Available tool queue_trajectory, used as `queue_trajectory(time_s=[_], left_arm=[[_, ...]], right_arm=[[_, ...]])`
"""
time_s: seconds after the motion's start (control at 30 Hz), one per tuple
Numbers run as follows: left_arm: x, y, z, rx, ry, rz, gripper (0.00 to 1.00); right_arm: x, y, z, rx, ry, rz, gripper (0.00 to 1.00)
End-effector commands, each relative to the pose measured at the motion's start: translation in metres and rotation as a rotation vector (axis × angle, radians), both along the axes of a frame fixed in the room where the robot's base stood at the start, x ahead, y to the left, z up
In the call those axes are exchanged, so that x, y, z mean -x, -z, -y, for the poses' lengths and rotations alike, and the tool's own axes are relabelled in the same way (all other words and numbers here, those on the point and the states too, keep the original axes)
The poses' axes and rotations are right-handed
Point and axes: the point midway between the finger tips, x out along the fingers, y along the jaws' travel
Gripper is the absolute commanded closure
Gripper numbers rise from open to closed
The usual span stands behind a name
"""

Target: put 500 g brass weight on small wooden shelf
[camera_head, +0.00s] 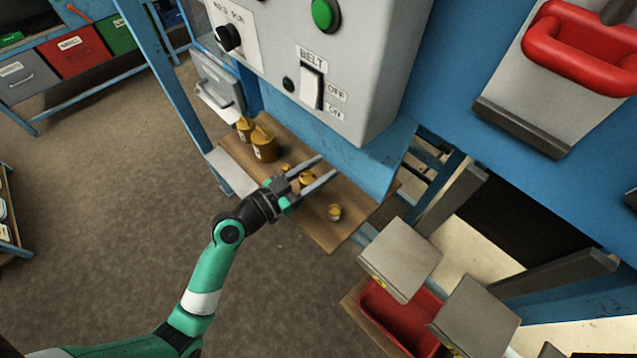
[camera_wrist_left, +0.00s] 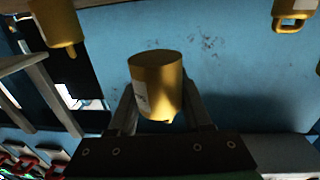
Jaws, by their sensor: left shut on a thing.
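The small wooden shelf (camera_head: 318,228) is a brown board under the grey control box, and several brass weights are over it. My left gripper (camera_head: 327,165) is shut on a brass weight (camera_head: 307,178) above the middle of the board. In the left wrist view this weight (camera_wrist_left: 155,82) is a gold cylinder with a pale label, held between the fingers; the label is too small to read. I cannot tell whether the weight touches the board. A smaller brass weight (camera_head: 335,212) stands to the right on the board. My right gripper is not in view.
Two larger brass weights (camera_head: 263,145) stand at the left end of the board, with a small one (camera_head: 286,168) near my gripper. The control box (camera_head: 300,60) overhangs the back. A red tray (camera_head: 395,318) and grey plates (camera_head: 402,258) lie to the right.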

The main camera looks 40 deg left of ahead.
Motion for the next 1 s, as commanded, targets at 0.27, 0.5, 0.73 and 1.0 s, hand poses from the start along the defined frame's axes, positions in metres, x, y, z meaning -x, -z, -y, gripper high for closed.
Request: queue_trajectory(time_s=[0.27,0.5,0.73,1.0], left_arm=[[-0.008,0.013,-0.008,-0.001,-0.002,0.004,1.00],[-0.010,0.045,-0.009,-0.001,-0.001,0.004,1.00],[-0.009,0.043,-0.009,-0.002,-0.001,0.004,1.00],[-0.009,0.047,-0.009,0.000,0.000,0.001,0.29]], right_arm=[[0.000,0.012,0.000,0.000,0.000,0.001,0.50],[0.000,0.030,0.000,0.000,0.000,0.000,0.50],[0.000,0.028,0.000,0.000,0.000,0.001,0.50],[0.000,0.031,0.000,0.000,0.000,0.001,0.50]])
